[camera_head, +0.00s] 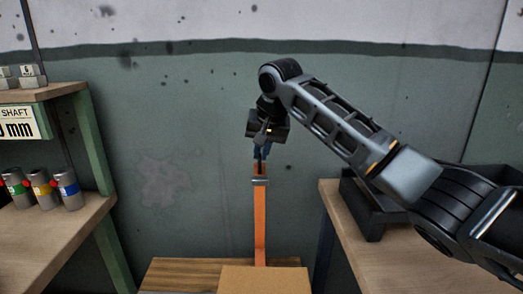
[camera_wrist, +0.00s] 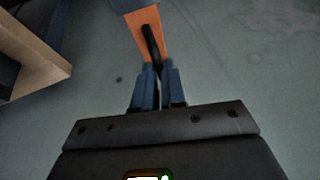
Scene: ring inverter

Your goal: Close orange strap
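The orange strap (camera_head: 260,225) stands upright behind a cardboard-coloured box in the head view, with a grey band (camera_head: 260,182) across its upper part. Its orange end also shows at the top of the wrist view (camera_wrist: 138,38), with a narrow black bar (camera_wrist: 149,42) on it. My gripper (camera_head: 260,158) points down at the strap's top end. In the wrist view, my gripper's blue fingers (camera_wrist: 159,72) are close together, with the black bar running in between their tips. They look shut on this part of the strap; the exact contact is small and dark.
A box (camera_head: 263,281) sits on a wooden surface (camera_head: 180,274) at the strap's foot. A shelf with coloured cans (camera_head: 41,189) stands at left. A table (camera_head: 345,215) with a black tray (camera_head: 372,222) stands at right. The green wall is behind.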

